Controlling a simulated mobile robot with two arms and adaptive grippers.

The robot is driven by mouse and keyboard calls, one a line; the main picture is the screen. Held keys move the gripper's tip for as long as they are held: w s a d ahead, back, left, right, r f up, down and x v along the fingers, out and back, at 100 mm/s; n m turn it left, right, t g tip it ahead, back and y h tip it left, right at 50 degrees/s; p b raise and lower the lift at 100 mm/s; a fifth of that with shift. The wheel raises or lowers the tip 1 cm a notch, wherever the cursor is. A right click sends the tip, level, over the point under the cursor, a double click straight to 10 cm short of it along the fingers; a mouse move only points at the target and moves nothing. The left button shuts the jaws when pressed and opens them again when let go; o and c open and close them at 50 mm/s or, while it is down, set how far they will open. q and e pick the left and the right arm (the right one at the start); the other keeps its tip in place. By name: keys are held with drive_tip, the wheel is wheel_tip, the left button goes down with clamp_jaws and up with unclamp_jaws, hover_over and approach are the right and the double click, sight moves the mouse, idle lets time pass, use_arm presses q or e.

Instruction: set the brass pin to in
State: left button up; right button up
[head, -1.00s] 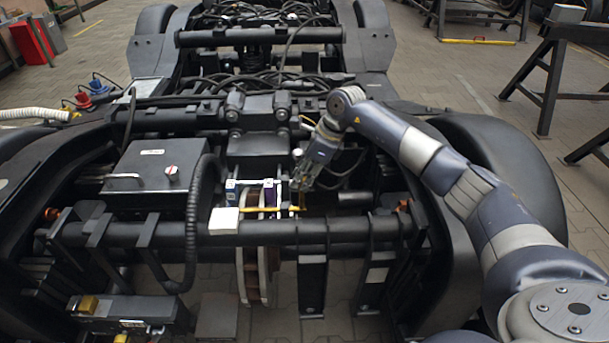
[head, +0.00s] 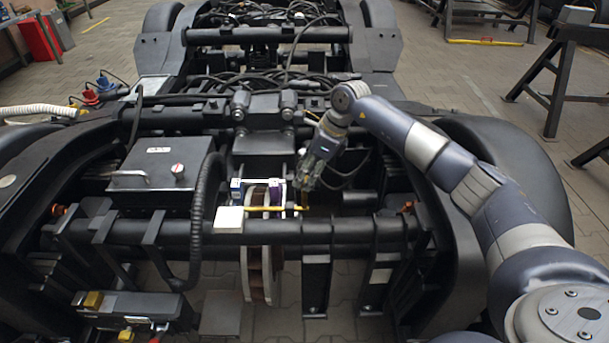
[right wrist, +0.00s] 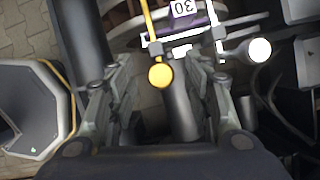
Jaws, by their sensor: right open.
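The brass pin (head: 262,208) lies crosswise over the wheel disc, near the front cross tube of the bogie. In the right wrist view its round yellow end (right wrist: 160,75) faces me, with the thin shaft running up the picture away from it. My right gripper (head: 304,187) is open just right of the pin's end. In the right wrist view its two fingers (right wrist: 162,90) stand apart on either side of the round end, and I see no contact. My left gripper is not in view.
A purple block (head: 278,193) marked 30 in the right wrist view and a white block (head: 229,220) sit close to the pin. The front cross tube (head: 350,229) runs below the gripper. A black box (head: 160,165) with a knob stands left. Cables hang behind the gripper.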

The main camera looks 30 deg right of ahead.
drive_tip(key=v, duration=1)
drive_tip(key=shift+r, duration=0.3)
